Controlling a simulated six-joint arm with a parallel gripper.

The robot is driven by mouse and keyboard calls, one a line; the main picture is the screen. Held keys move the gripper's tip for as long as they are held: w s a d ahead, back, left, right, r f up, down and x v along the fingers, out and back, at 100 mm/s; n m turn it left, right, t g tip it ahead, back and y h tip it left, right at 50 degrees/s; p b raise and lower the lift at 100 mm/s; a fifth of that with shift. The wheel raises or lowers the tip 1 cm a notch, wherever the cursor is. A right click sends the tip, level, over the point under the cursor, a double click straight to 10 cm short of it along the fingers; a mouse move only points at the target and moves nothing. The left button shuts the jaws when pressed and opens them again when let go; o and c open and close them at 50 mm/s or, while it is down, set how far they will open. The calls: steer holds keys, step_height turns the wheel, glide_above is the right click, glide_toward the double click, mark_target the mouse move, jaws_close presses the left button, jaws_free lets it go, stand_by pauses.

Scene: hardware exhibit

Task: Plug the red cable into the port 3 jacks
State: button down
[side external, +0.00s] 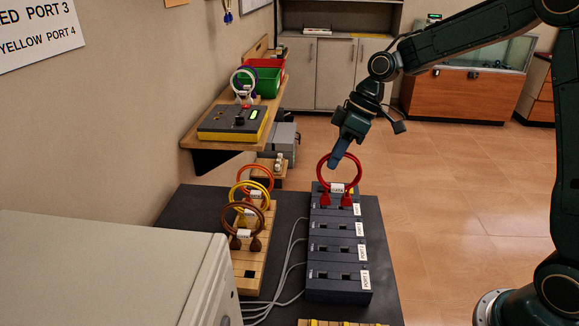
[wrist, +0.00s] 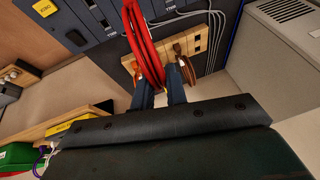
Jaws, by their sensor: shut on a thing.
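The red cable (side external: 356,164) is a loop with a white tag and two red plugs (side external: 346,200) hanging down. My gripper (side external: 338,162) is shut on the top of the loop, which stands upright. In the wrist view the red cable (wrist: 146,45) runs between my two fingers (wrist: 160,92). The plugs are over or at the far row of the dark port block (side external: 338,262); I cannot tell whether they are seated. The nearer rows show empty dark jacks. The nearest label reads like PORT 1; the far labels are too small to read.
A wooden rack (side external: 248,277) left of the block holds orange (side external: 255,168), yellow (side external: 250,186) and brown (side external: 243,205) cable loops. Grey leads run between rack and block. A wall sign (side external: 40,28) partly reads "PORT 3" and "YELLOW PORT 4". A shelf (side external: 195,143) carries a yellow-edged device.

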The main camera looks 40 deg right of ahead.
mark_target(332, 184)
steer(key=shift+f, duration=3.5)
stand_by(2.5)
steer(key=c, duration=0.7)
jaws_free()
steer(key=shift+d+r, duration=0.1)
steer(key=shift+r, duration=0.05)
